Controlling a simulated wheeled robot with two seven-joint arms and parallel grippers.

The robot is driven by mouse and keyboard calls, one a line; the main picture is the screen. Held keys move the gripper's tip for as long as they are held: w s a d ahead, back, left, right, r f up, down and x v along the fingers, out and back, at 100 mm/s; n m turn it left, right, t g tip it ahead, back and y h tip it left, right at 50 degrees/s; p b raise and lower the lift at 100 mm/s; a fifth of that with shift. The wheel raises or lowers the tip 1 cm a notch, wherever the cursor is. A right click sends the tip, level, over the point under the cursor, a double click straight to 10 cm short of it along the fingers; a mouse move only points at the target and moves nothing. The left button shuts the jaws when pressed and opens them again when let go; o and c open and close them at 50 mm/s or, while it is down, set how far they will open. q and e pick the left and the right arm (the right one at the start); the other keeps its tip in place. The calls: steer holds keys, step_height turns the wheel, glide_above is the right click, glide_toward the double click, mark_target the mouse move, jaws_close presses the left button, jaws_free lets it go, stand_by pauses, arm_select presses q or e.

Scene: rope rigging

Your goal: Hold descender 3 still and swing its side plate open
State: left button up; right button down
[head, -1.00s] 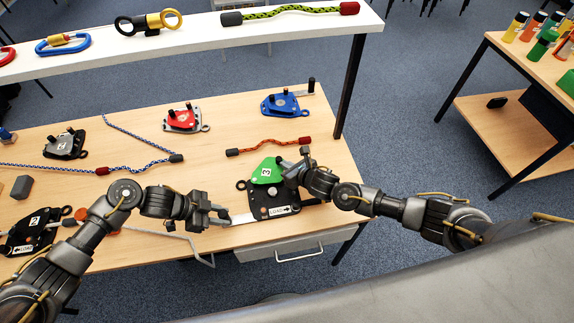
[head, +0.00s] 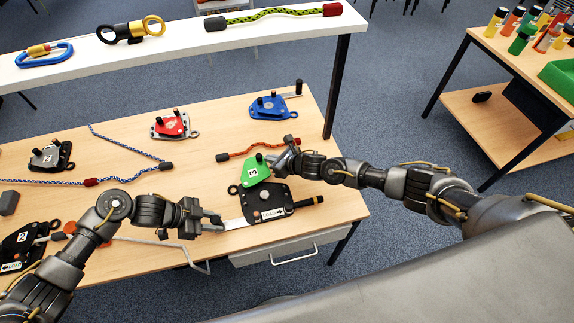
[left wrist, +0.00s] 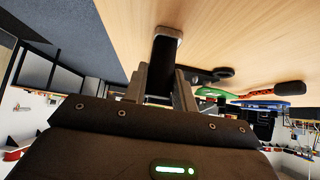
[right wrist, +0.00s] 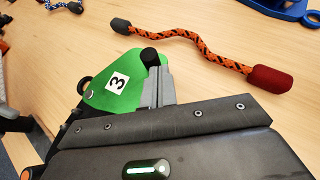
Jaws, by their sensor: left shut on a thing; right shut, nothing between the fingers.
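Descender 3 lies on the table, its black body (head: 268,204) with a LOAD label largely uncovered. Its green side plate (head: 254,172), marked 3, is swung out toward the back left; it also shows in the right wrist view (right wrist: 118,88). My left gripper (head: 214,223) is shut on a flat bar, whose silver part (head: 236,223) runs to the descender's left side. In the left wrist view the bar (left wrist: 165,45) stands between the fingers. My right gripper (head: 270,160) is shut and empty, its fingertips against or right beside the plate's black knob (right wrist: 150,57).
An orange rope (head: 256,148) lies just behind descender 3. Blue (head: 272,106), red (head: 173,125) and grey (head: 50,156) descenders lie farther back. Descender 2 (head: 28,240) is at the front left. A white shelf (head: 190,40) crosses above the back. A drawer handle (head: 294,256) juts out in front.

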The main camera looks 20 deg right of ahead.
steer(key=s+d, duration=0.2)
steer(key=shift+d+f, duration=0.1)
steer(key=shift+d, duration=0.2)
steer(key=w+d+v, duration=0.1)
steer(key=v, duration=0.9)
steer(key=shift+d, duration=0.3)
steer(key=shift+w, duration=0.1)
arm_select(q)
steer(key=o, duration=0.9)
steer(key=shift+o, duration=0.2)
steer(key=shift+p+v, duration=1.25)
steer(key=shift+v, duration=0.4)
steer(key=shift+p+v, duration=1.85)
steer(key=shift+v, duration=1)
arm_select(e)
step_height(320, 180, up, 6)
